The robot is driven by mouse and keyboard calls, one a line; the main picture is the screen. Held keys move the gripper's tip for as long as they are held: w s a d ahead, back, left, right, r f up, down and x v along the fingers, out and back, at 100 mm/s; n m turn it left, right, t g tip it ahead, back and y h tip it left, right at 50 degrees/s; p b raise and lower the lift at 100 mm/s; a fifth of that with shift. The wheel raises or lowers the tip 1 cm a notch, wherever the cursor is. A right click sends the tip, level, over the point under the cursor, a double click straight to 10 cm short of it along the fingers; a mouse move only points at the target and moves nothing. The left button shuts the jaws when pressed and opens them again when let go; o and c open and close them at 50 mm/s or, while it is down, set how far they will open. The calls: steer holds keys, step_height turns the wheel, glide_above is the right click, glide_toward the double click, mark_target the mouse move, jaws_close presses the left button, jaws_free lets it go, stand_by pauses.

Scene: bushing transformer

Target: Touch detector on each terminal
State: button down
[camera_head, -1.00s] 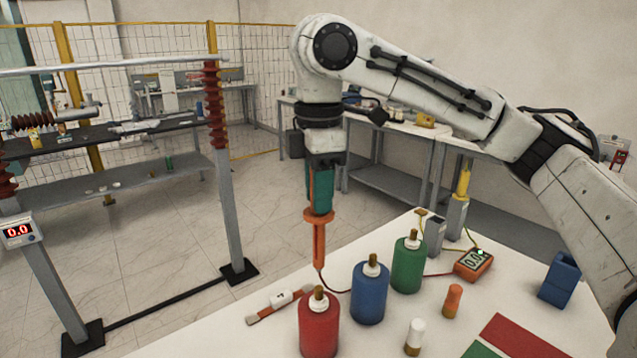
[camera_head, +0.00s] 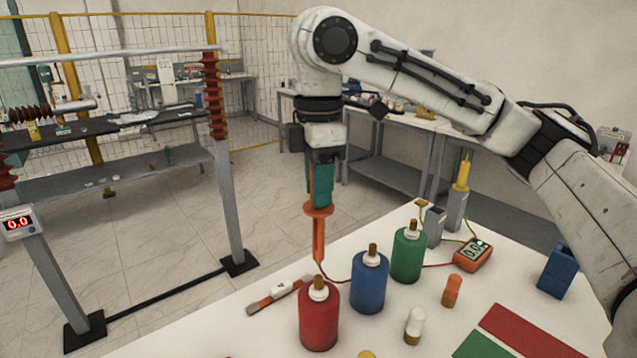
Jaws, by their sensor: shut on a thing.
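Three bottle-shaped terminals with brass tops stand on the white table: red (camera_head: 319,322), blue (camera_head: 369,285) and green (camera_head: 407,258). My gripper (camera_head: 320,186) points down and is shut on the orange detector (camera_head: 319,236), whose upper part is teal. The detector is upright, its tip just above the brass top of the red terminal in the picture. I cannot tell whether they touch. A red wire runs from near the tip behind the terminals to an orange meter (camera_head: 473,256), which seems to read zero.
A brush-like tool (camera_head: 277,294) lies left of the red terminal. A small orange cylinder (camera_head: 452,291), a white-capped vial (camera_head: 414,326) and a blue holder (camera_head: 558,275) stand on the right. A metal frame with a 0.0 display (camera_head: 18,223) is at left.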

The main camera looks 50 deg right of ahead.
steer(key=shift+f, duration=0.45)
steer(key=shift+f+b, duration=0.5)
steer(key=shift+f, duration=0.55)
stand_by(0.8)
steer(key=shift+r, duration=0.1)
stand_by(0.7)
step_height(320, 180, up, 10)
steer(key=p, duration=1)
steer(key=shift+d, duration=0.1)
stand_by(2.7)
